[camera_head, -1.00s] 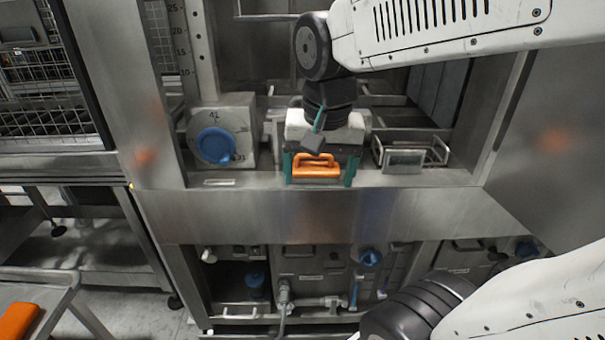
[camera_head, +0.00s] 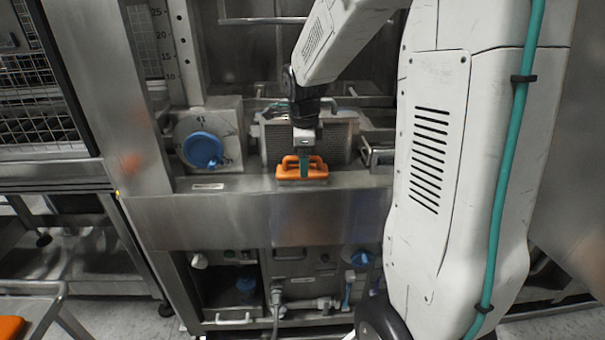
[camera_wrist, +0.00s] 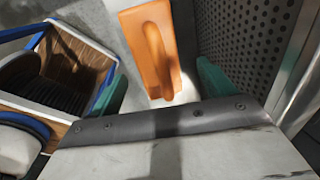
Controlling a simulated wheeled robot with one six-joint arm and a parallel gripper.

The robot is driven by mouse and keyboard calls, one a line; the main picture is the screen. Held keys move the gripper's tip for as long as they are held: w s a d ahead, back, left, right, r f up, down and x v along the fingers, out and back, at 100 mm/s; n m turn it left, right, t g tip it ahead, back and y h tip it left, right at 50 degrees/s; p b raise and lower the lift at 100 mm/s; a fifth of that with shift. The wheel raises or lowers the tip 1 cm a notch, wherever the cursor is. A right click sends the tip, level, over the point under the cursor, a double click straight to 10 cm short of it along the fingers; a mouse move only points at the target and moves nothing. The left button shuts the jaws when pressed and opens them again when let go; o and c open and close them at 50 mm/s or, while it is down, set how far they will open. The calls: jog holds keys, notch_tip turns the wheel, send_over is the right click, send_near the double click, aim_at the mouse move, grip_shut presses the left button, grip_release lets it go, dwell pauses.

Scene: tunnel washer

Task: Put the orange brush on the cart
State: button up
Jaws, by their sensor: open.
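The orange brush (camera_head: 290,172) lies on the steel ledge of the washer, handle upward. In the wrist view the brush (camera_wrist: 150,45) lies lengthwise between the two teal fingers. In the wrist view my gripper (camera_wrist: 163,85) is open, with a finger on each side and gaps to the brush. The cart (camera_head: 45,300) seems to be the metal-topped trolley at the lower left, cut by the frame. An orange object (camera_head: 10,327) rests on it.
A perforated metal box (camera_head: 340,142) stands close behind the brush. A housing with a blue dial (camera_head: 203,150) is to its left, a wire holder (camera_head: 375,155) to its right. The wrist view also shows an open blue-edged box (camera_wrist: 75,65). My arm hides the right side.

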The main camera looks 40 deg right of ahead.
jog(key=f, duration=0.3)
jog(key=shift+w+f, duration=0.2)
jog(key=shift+f, duration=0.15)
jog(key=c, duration=1.4)
jog(key=shift+r, duration=0.5)
notch_tip(320, 180, up, 3)
jog(key=shift+s+f, duration=0.1)
jog(key=s+a, duration=0.3)
jog(key=s, duration=0.1)
jog(key=s+a+r, duration=0.1)
jog(key=s+a, duration=0.1)
jog(key=s, duration=0.3)
jog(key=s+a, duration=0.3)
jog(key=s, duration=0.1)
jog(key=shift+s+a+r, duration=0.15)
jog(key=shift+a, duration=0.15)
